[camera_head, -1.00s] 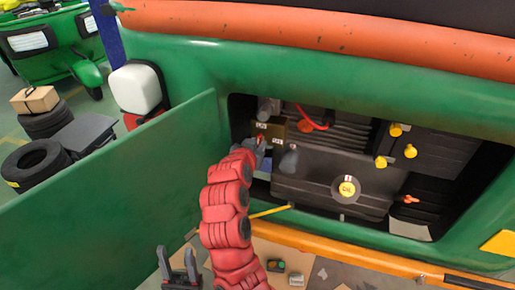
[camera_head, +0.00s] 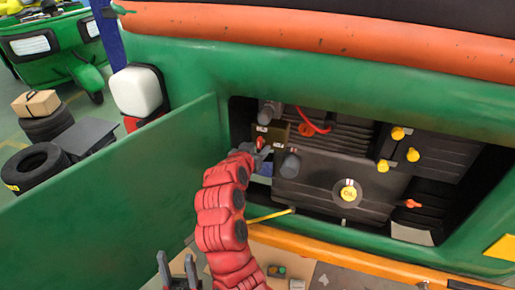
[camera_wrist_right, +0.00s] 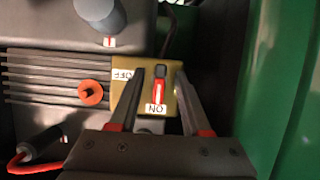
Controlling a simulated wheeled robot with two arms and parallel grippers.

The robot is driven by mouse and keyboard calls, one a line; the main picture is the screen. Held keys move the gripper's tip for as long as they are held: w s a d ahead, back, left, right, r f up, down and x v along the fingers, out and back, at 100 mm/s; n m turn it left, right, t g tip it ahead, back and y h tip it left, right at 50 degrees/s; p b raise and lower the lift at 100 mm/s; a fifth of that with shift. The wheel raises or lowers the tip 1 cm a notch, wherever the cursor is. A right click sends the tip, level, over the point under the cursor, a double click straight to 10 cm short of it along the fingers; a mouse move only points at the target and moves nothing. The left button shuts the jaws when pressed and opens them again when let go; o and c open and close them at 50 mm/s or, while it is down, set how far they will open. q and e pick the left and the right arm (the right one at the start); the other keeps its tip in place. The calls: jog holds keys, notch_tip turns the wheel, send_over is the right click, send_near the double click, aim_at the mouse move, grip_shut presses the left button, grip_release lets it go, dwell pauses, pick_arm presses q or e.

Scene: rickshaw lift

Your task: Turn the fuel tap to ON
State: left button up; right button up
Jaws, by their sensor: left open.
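The fuel tap's red lever (camera_wrist_right: 158,90) with a dark end sits on a brass-coloured plate (camera_wrist_right: 183,98). In the right wrist view the lever runs up and down, its red end at the upside-down ON label (camera_wrist_right: 155,109); the upside-down OFF label (camera_wrist_right: 122,75) is to its left. The tap also shows in the head view (camera_head: 260,142). My right gripper (camera_wrist_right: 160,72) is open, one finger on each side of the lever, with visible gaps. Its fingertips are small in the head view. My left gripper (camera_head: 178,264) is open and empty at the bottom, outside the bay.
The open green panel (camera_head: 120,180) stands left of the engine bay. Inside are an oil cap (camera_head: 348,193), yellow knobs (camera_head: 397,134), an orange-red cap (camera_wrist_right: 91,93) and a grey cylinder (camera_wrist_right: 100,12) near the tap. The orange lower sill (camera_head: 350,256) edges the bay.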

jog(key=shift+s+a+r, duration=0.2)
jog(key=shift+s, duration=0.25)
jog(key=b+v, duration=0.4)
jog(key=v, duration=1.2)
jog(key=shift+s, duration=0.2)
